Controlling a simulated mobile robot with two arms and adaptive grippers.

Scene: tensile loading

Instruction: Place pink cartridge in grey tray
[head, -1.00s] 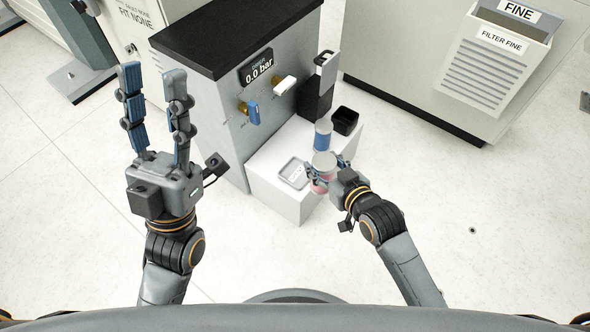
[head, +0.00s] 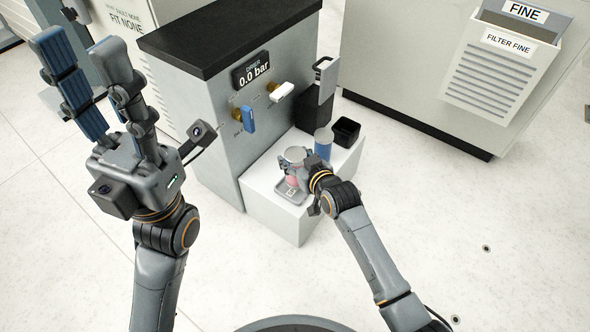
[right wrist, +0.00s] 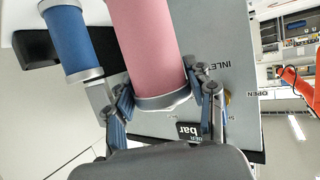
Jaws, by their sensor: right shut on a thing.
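The pink cartridge (head: 292,181), with a grey cap, stands roughly upright at the grey tray (head: 282,195) on the white pedestal. My right gripper (head: 290,170) is shut on it. The right wrist view shows the cartridge's pink body (right wrist: 145,38) with the fingers (right wrist: 165,98) on both sides near its grey end ring. The cartridge and gripper cover much of the tray. I cannot tell whether the cartridge touches the tray floor. My left gripper (head: 75,55) is open and empty, raised at the left with its fingers apart.
A blue cartridge (head: 323,146) stands on the pedestal (head: 275,215) just behind my right gripper, with a black open box (head: 346,131) beside it. The grey machine with a 0.0 bar display (head: 251,72) and valve handles rises close to the left. Floor to the right is clear.

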